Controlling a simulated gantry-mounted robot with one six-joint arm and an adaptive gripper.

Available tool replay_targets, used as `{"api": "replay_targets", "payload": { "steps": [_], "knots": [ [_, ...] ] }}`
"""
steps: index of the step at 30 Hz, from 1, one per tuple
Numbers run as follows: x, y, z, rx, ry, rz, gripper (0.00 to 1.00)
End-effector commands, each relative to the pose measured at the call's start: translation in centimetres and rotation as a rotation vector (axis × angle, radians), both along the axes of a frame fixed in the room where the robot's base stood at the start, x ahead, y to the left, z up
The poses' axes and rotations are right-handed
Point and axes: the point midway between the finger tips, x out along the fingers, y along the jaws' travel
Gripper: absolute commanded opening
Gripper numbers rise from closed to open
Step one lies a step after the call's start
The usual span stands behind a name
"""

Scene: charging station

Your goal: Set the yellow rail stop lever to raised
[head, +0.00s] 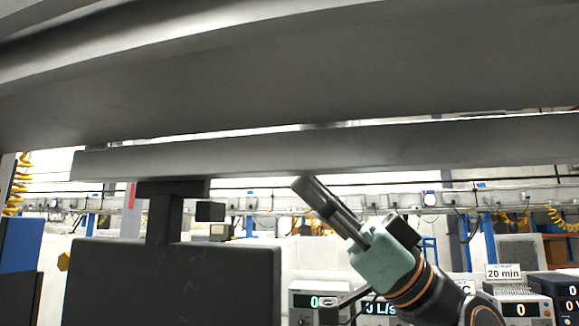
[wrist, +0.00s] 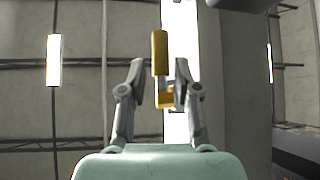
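The yellow rail stop lever (wrist: 160,52) shows in the wrist view as an upright yellow bar. A second yellow piece (wrist: 165,99) sits just below it, partly framed by the fingers. My gripper (wrist: 160,68) is open, with one finger on each side of the lever's line. The lever is not visible there.
A large grey beam (head: 280,85) spans the top of the head view. A dark block on a post (head: 170,283) stands at the left. Instruments with displays (head: 520,306) stand at lower right. A bright vertical strip (wrist: 182,30) runs behind the lever.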

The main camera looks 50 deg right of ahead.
Motion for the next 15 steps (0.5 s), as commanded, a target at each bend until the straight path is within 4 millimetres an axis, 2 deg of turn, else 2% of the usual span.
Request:
{"api": "replay_targets", "payload": {
  "steps": [1, 6, 10, 15],
  "knots": [
    [-0.7, -0.7, -1.0, 0.002, 0.001, -0.004, 0.32],
    [-2.9, -2.1, -3.6, 0.002, 0.001, -0.002, 0.32],
    [-3.8, -2.7, -4.6, 0.001, -0.001, -0.001, 0.32],
    [-4.0, -2.8, -4.9, -0.001, -0.001, 0.000, 0.32]
  ]
}}
